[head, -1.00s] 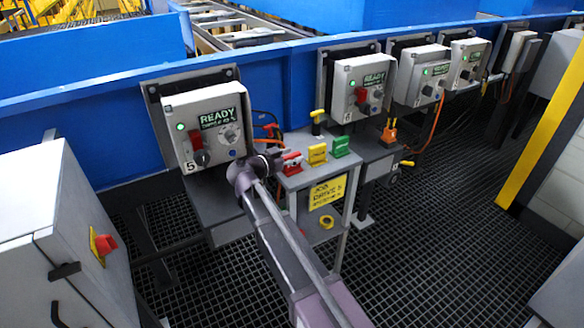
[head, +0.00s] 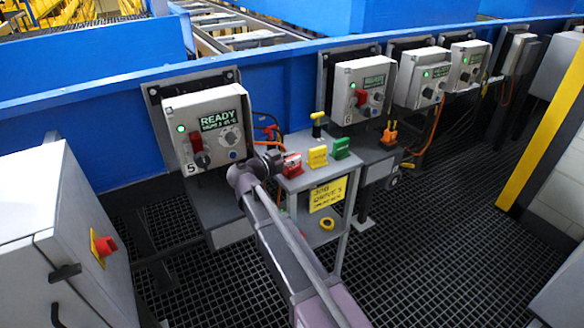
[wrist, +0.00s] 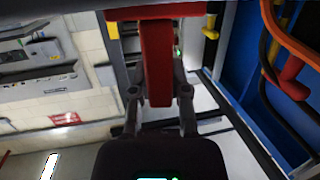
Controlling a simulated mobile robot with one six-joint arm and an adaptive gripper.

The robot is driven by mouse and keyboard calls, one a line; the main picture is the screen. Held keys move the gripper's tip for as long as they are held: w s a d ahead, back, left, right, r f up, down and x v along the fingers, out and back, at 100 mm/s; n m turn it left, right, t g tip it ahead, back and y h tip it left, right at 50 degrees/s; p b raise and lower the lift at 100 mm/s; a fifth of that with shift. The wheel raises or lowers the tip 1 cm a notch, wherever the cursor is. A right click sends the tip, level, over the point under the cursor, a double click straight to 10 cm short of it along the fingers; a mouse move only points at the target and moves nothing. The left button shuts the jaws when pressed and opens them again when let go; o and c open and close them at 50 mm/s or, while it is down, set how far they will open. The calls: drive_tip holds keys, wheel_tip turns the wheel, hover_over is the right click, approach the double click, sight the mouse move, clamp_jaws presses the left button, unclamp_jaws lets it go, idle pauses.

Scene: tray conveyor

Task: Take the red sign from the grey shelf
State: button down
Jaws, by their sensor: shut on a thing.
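The red sign (head: 293,166) is at the left end of a row of signs on the grey shelf (head: 295,181) in the head view. My gripper (head: 276,161) reaches it from the left. In the wrist view the red sign (wrist: 158,62) stands between the two fingers of my gripper (wrist: 160,97), which are shut on its narrow upright part. A wider red part of it runs across the top of that view. The head view does not show clearly whether the sign touches the shelf.
A yellow sign (head: 317,156) and a green sign (head: 341,148) stand close to the right of the red one. A yellow-handled tool (head: 317,123) stands behind them. Control box 5 (head: 208,128) is close on the left.

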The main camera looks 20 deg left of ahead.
drive_tip(key=shift+r, duration=0.25)
wheel_tip(320, 180, up, 4)
drive_tip(key=p, duration=0.4)
drive_tip(key=shift+f, duration=0.2)
drive_tip(key=s+a+p, duration=0.1)
drive_tip(key=s+a, duration=0.2)
drive_tip(key=s, duration=1.2)
drive_tip(key=shift+s+r, duration=0.35)
drive_tip(key=shift+r, duration=0.1)
drive_tip(key=shift+r, duration=0.15)
